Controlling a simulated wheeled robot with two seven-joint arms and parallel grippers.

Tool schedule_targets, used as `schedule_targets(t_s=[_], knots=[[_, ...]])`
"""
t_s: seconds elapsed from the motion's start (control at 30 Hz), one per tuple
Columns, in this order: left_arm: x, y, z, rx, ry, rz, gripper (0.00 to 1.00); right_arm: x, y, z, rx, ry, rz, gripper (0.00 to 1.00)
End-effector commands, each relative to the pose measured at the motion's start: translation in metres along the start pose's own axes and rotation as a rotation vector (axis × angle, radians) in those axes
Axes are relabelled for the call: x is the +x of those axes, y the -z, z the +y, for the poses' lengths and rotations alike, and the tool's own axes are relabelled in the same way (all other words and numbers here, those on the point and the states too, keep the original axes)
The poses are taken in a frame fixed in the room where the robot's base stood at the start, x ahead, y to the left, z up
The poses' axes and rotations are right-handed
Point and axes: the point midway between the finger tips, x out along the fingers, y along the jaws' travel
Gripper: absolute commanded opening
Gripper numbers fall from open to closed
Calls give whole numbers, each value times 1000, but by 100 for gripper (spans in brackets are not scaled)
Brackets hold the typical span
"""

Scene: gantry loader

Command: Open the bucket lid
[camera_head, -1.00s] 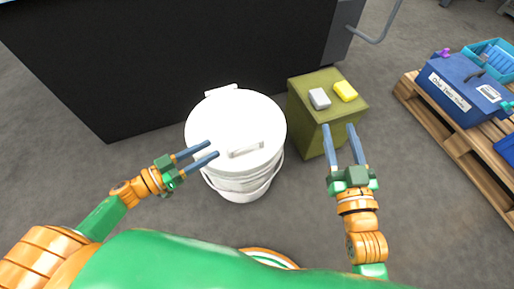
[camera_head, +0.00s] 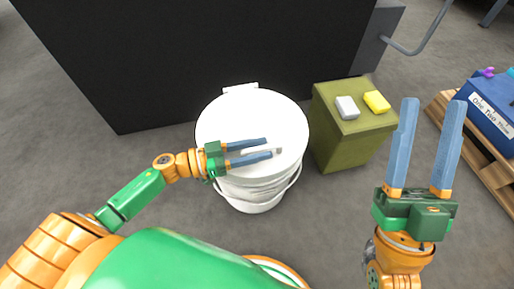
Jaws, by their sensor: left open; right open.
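A white bucket (camera_head: 255,195) stands on the floor with its round white lid (camera_head: 255,108) lying closed on top. A pale handle (camera_head: 277,151) on the near part of the lid is mostly hidden behind my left gripper. A white hinge piece (camera_head: 240,88) shows at the lid's far edge. My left gripper (camera_head: 269,148) is open, its fingers pointing right over the lid, one on either side of the handle in the picture. Whether it touches the handle I cannot tell. My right gripper (camera_head: 432,104) is open and empty, pointing up the picture, to the right of the bucket.
An olive box (camera_head: 353,140) right of the bucket bears a grey block (camera_head: 347,107) and a yellow block (camera_head: 376,101). A large black container (camera_head: 200,55) stands behind. A wooden pallet (camera_head: 470,145) with a blue box (camera_head: 490,110) is at right.

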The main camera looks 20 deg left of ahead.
Motion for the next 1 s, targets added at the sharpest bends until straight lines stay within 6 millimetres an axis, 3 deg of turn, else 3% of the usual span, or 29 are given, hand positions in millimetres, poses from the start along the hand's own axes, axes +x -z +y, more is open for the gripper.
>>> schedule_targets(t_s=[0.07, 0.23, 1.0], knots=[[0, 0, 0, 0, 0, 0, 45, 0, 0, 0, 0, 0, -1, 50], [0, 0, 0, 0, 0, 0, 0, 0, 0, 0, 0, 0, -2, 50], [0, -1, 1, -2, -2, -2, 0, 0, -1, 0, 0, 0, -4, 50]])
